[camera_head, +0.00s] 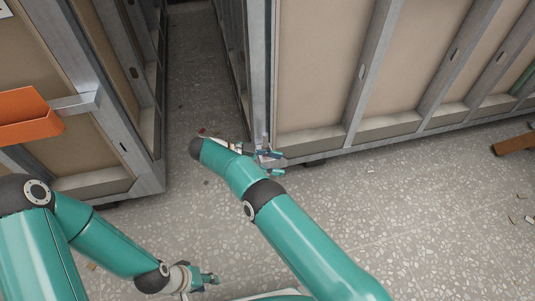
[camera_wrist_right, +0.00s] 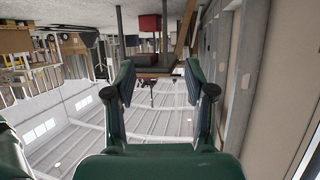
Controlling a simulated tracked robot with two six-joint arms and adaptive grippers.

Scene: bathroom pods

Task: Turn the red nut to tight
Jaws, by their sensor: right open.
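I cannot make out the red nut in either view. My right gripper (camera_head: 270,157) is beside the lower corner of the grey metal frame in the head view, small and partly hidden by the frame and my arm. In the right wrist view the right gripper (camera_wrist_right: 160,68) is open, with its two dark green fingers apart and nothing between them. My left gripper (camera_head: 208,279) hangs low over the floor near the bottom of the head view, and its jaws are too small to read.
Metal-framed pod walls stand at left (camera_head: 125,90) and right (camera_head: 355,75), with a narrow floor gap (camera_head: 195,60) between them. An orange tray (camera_head: 28,116) sticks out at left. A brown block (camera_head: 514,144) lies at right. A dark red box (camera_wrist_right: 150,22) appears upside down.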

